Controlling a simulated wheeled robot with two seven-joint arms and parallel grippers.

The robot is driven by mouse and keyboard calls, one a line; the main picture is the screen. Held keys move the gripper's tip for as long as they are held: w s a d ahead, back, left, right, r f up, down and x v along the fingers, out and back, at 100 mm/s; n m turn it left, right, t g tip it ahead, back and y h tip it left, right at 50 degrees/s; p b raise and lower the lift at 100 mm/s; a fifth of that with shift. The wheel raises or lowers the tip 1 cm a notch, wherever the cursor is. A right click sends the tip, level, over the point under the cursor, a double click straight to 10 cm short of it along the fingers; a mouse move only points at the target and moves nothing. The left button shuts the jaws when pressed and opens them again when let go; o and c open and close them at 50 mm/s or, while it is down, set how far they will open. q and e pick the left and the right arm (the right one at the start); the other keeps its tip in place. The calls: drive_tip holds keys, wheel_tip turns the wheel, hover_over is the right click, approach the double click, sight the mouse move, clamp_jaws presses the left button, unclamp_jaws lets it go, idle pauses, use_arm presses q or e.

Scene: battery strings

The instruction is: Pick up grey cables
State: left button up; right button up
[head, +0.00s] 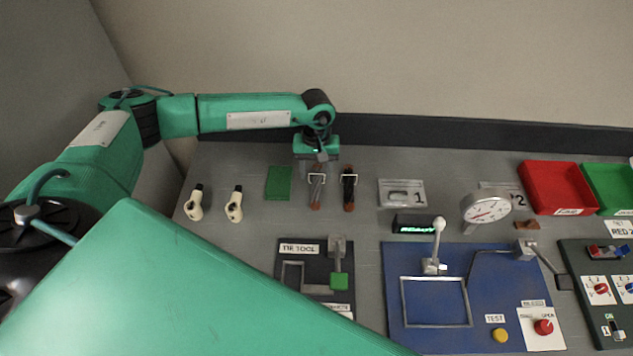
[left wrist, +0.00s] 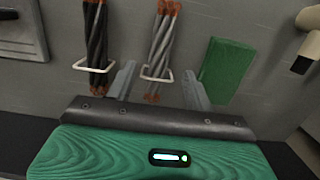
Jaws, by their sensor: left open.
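The grey cables (head: 316,189) are a twisted bundle with copper-brown ends, in a white wire holder on the grey panel. They also show upright in the left wrist view (left wrist: 163,45), behind the white wire loop. My left gripper (head: 318,160) is at their far end in the head view. In the left wrist view the open fingers (left wrist: 160,85) stand one on each side of the bundle's near end, with a gap on both sides. Nothing is held. My right gripper is not in view.
A black cable bundle (head: 349,190) hangs in its own holder close to the right of the grey one. A green block (head: 278,183) lies to its left, then two cream-coloured fittings (head: 234,205). A dark wall edge (head: 420,130) runs behind the panel.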

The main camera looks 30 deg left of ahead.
sight(316, 183)
use_arm(q)
drive_tip(key=f, duration=0.1)
drive_tip(key=f+p, duration=0.1)
drive_tip(key=shift+s+d+f, duration=0.2)
drive_tip(key=shift+s+f, duration=0.1)
drive_tip(key=shift+f, duration=0.4)
drive_tip(key=shift+c, duration=0.8)
clamp_jaws()
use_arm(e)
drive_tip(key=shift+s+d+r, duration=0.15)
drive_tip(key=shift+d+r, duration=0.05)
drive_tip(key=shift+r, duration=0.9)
use_arm(q)
drive_tip(key=shift+r, duration=0.1)
